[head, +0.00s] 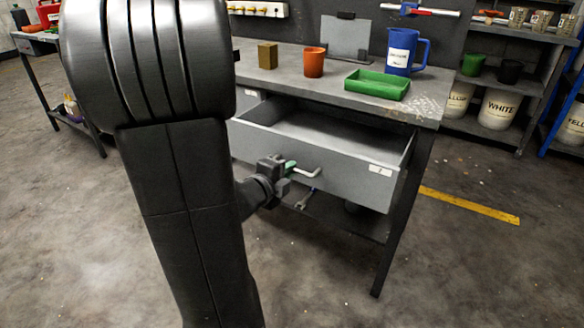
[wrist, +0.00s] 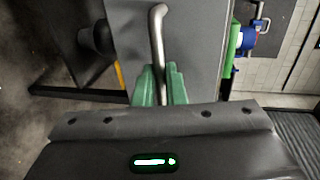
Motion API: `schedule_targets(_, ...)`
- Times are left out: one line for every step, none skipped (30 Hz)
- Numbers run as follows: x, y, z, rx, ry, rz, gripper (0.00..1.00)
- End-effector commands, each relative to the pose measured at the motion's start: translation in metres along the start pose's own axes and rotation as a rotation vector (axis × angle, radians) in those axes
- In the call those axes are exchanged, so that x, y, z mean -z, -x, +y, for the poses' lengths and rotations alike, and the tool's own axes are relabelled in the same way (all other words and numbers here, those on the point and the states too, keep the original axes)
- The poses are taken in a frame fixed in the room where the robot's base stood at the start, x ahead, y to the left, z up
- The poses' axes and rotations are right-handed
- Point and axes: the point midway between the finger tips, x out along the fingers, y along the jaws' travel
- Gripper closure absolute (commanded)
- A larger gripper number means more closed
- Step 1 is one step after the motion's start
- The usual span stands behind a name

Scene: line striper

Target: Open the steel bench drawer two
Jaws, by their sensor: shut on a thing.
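The steel bench (head: 340,82) stands in the middle of the head view. Its grey drawer (head: 335,176) is pulled well out, and its inside shows, looking empty. A small white label is on the right of its front. My gripper (head: 288,168) is shut on the bar handle (head: 307,173) at the drawer front. In the wrist view the green fingertips (wrist: 158,90) sit on both sides of the metal handle (wrist: 158,30). My arm hides the left part of the bench.
A blue jug (head: 401,50), a green tray (head: 377,84), an orange cup (head: 313,62) and a brown block (head: 267,55) stand on the bench top. A lower shelf lies under the drawer. Shelves with paint buckets (head: 499,108) stand at right. The floor in front is clear.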

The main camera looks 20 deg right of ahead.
Motion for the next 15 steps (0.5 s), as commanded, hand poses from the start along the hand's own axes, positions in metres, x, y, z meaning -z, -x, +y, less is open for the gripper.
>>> schedule_targets(0.0001, 0.0002, 0.0007, -0.002, 0.000, 0.000, 1.00)
schedule_targets(0.0001, 0.0001, 0.0007, -0.002, 0.000, 0.000, 1.00)
schedule_targets(0.0001, 0.0001, 0.0006, -0.002, 0.000, 0.000, 1.00)
schedule_targets(0.0001, 0.0000, 0.0006, -0.002, 0.000, 0.000, 1.00)
schedule_targets(0.0000, 0.0000, 0.0006, -0.002, 0.000, 0.000, 1.00)
schedule_targets(0.0000, -0.0001, 0.0006, -0.001, 0.000, 0.000, 1.00)
schedule_targets(0.0000, -0.0001, 0.0006, -0.001, 0.000, 0.000, 1.00)
schedule_targets(0.0000, -0.0002, 0.0005, -0.001, 0.000, 0.000, 0.85)
schedule_targets(0.0000, -0.0002, 0.0005, -0.001, 0.000, 0.000, 0.78)
schedule_targets(0.0000, -0.0003, 0.0005, -0.001, 0.000, 0.000, 0.72)
schedule_targets(0.0000, -0.0003, 0.0004, -0.001, 0.000, 0.000, 0.68)
schedule_targets(0.0000, -0.0003, 0.0003, -0.001, 0.000, 0.000, 0.68)
schedule_targets(0.0000, -0.0003, 0.0003, -0.001, 0.000, 0.000, 0.68)
schedule_targets(0.0000, -0.0003, 0.0002, -0.001, 0.000, 0.000, 0.68)
schedule_targets(0.0000, -0.0004, 0.0002, -0.001, 0.000, 0.000, 0.68)
